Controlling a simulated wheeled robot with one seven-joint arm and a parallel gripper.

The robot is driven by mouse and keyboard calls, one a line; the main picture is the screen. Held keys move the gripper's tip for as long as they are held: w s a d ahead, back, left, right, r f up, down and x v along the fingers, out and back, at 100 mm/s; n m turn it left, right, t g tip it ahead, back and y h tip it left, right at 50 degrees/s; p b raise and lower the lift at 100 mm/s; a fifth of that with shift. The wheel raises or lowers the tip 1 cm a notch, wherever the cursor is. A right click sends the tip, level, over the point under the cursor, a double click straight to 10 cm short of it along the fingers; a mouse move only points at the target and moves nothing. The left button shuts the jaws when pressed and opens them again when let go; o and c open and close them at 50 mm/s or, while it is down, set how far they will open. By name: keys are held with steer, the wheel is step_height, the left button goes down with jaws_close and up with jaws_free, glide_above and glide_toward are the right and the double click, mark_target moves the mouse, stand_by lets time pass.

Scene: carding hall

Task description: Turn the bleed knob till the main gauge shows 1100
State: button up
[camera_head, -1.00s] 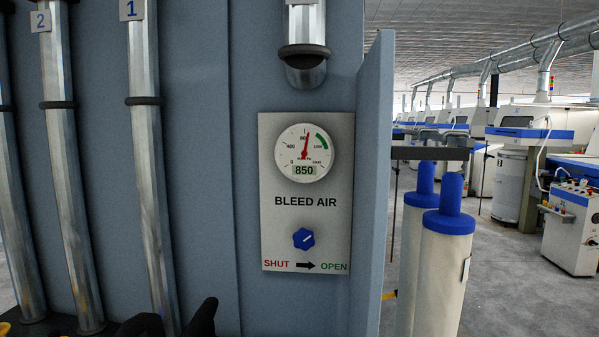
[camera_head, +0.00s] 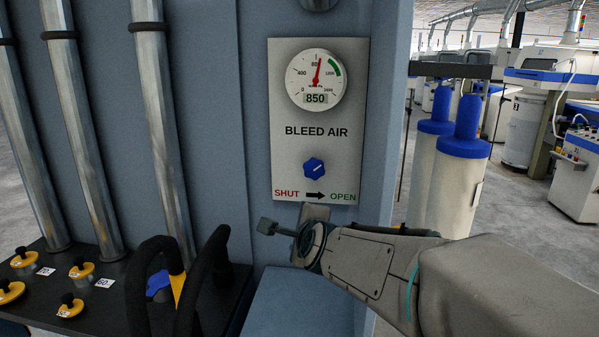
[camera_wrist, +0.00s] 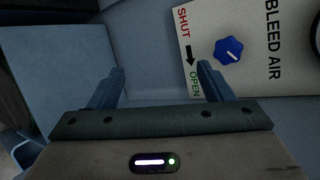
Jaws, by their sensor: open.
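The blue bleed knob (camera_head: 314,168) sits on the white BLEED AIR panel (camera_head: 283,110), above the SHUT and OPEN lettering. Its white pointer mark slants up to the right. The main gauge (camera_head: 316,80) above it reads 850 on its display, its red needle just right of the top. My gripper (camera_head: 285,226) is below the panel in the head view, apart from the knob. In the wrist view my gripper (camera_wrist: 160,85) is open and empty. The knob (camera_wrist: 228,50) lies beyond the right finger there, and the panel (camera_wrist: 250,82) is turned sideways.
A dark shelf (camera_head: 105,310) at lower left holds several yellow-based knobs and black curved handles. Metal pipes (camera_head: 90,130) run up the blue cabinet. A blue upright flange (camera_head: 385,120) stands right of the panel. White cylinders with blue tops (camera_head: 458,190) stand further right.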

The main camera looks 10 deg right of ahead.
mark_target(314, 171)
steer(key=w+d+r+m+t+h+p, duration=0.1)
steer(key=w+d+m+h, duration=0.1)
steer(key=w+m, duration=0.4)
steer(key=w+d+r+m+t+h+p, duration=0.1)
steer(key=w+d+r+m+h+p, duration=0.1)
steer(key=w+m, duration=0.3)
steer(key=w+d+r+m+t+h+p, duration=0.1)
steer(key=w+d+m+t+h, duration=0.1)
steer(key=w+m, duration=0.4)
steer(key=shift+w+d+r+m+p, duration=0.1)
steer(key=shift+w+r+m+p, duration=0.05)
steer(key=shift+w, duration=0.95)
steer(key=shift+w+r+m+p, duration=0.1)
steer(key=shift+w+m+p, duration=0.05)
steer(key=shift+w, duration=0.95)
steer(key=c, duration=0.9)
steer(key=shift+c, duration=0.2)
